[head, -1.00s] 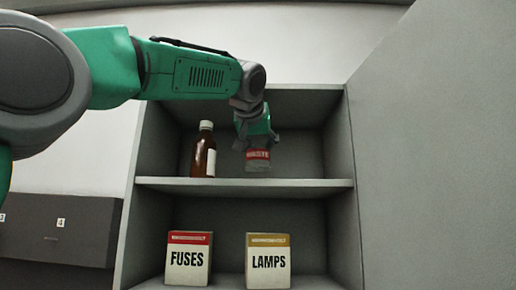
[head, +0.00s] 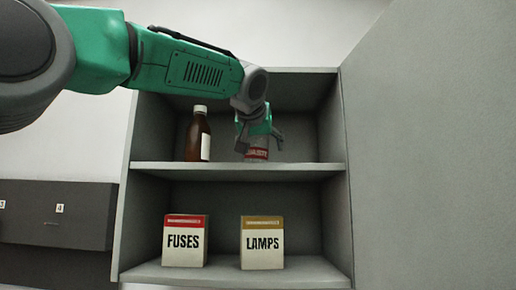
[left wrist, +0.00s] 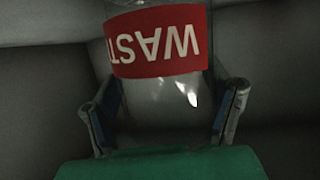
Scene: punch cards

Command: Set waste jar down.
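The waste jar (head: 257,154), clear with a red label, stands on the upper shelf (head: 185,168), right of the brown bottle. In the left wrist view the jar (left wrist: 155,42) shows its red label with upside-down lettering. My left gripper (head: 260,146) is at the jar from above, its fingers spread apart on either side. In the left wrist view the left gripper's fingers (left wrist: 162,105) splay outward, with gaps beside the jar. My right gripper is not in view.
A brown bottle (head: 197,135) with a white cap stands left of the jar. Boxes marked FUSES (head: 185,242) and LAMPS (head: 262,245) stand on the lower shelf. A grey panel (head: 430,150) rises on the right. Dark drawers (head: 55,225) are at the lower left.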

